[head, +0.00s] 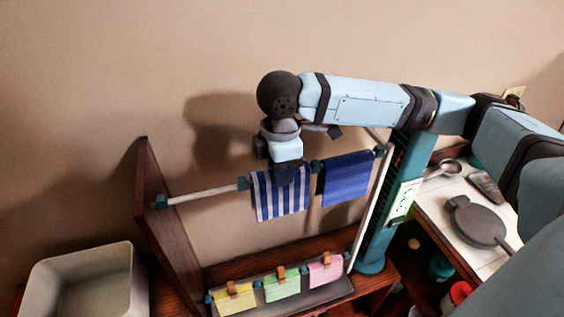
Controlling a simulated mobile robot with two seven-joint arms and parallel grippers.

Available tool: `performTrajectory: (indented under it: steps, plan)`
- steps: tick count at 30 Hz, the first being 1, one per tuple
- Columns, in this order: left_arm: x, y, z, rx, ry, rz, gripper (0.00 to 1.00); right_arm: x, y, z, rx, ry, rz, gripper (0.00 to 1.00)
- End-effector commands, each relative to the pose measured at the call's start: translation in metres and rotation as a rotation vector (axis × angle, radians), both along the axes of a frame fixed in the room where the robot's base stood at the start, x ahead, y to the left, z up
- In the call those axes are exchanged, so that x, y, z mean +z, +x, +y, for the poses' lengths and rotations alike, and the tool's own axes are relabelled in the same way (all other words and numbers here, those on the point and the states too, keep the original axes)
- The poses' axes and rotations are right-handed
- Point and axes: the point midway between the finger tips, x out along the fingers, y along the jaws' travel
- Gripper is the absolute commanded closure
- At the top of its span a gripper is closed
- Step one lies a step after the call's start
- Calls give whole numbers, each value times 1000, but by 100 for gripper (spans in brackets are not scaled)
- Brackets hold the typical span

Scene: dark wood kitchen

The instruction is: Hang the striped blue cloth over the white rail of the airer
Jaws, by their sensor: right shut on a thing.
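The striped blue cloth (281,204), blue with pale stripes, hangs at the white rail (205,192) of the airer, left of a plain blue cloth (348,182). Its top edge is about level with the rail. My right gripper (291,175) points down from above and is shut on the striped cloth at its top. The gripper hides part of the cloth's top edge and of the rail behind it. I cannot tell how far the cloth lies over the rail's far side. My left gripper is not in view.
Teal clips (242,184) sit on the rail. The airer's dark wooden side panel (166,235) stands left. Below hang yellow (236,299), green (281,287) and pink (326,271) cloths with pegs. A grey bin (45,290) is at left; a pan (476,221) lies on the right counter.

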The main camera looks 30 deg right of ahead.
Motion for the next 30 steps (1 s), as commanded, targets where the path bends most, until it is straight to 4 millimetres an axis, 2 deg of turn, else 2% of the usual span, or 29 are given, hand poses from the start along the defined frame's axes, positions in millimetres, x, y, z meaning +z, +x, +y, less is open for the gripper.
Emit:
performTrajectory:
  steps: [14,15,18,26,30]
  plan:
    - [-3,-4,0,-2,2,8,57,-5,1,0,0,0,0,100]
    - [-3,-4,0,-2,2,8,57,-5,1,0,0,0,0,55]
    - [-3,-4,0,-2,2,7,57,-5,1,0,0,0,0,34]
    - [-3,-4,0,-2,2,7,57,-5,1,1,0,0,-1,34]
    - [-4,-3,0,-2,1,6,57,5,2,1,0,1,-3,34]
